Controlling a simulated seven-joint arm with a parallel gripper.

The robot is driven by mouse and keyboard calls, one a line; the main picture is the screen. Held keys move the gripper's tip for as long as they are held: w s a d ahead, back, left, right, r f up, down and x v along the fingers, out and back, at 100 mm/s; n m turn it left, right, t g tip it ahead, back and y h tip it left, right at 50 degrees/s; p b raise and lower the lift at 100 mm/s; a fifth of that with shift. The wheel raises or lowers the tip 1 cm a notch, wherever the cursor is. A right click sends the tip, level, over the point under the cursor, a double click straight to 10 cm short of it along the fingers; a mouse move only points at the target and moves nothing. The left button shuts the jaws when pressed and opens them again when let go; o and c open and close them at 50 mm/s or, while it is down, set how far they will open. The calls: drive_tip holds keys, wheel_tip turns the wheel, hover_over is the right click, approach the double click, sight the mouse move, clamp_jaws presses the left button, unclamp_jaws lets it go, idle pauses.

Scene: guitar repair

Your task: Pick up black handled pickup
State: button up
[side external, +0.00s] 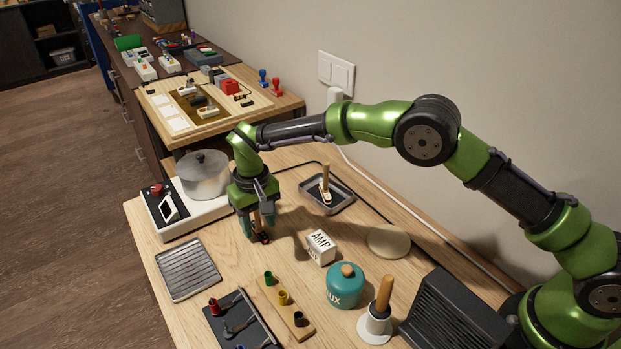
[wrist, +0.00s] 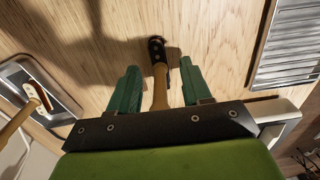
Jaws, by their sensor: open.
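A small tool with a black end (wrist: 157,50) and a tan shaft (wrist: 160,88) lies under my gripper in the wrist view. In the side view only a dark part of it (side external: 262,237) shows below the fingers. I cannot tell which end is its handle. My gripper (wrist: 160,68) is open, with one green finger on each side of the tool and a gap on both sides. In the side view my gripper (side external: 257,228) points down, close above the wooden table. The rear of the tool is hidden by the gripper body.
A metal tray (side external: 341,207) holds another wooden-handled tool (side external: 325,182). Nearby are a white cooker with a pot (side external: 204,178), a ridged metal tray (side external: 188,270), an AMP block (side external: 320,246), a wooden strip of coloured cups (side external: 292,312) and a teal jar (side external: 345,288).

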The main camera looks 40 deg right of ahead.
clamp_jaws()
drive_tip(key=shift+r, duration=0.1)
drive_tip(key=shift+r, duration=0.1)
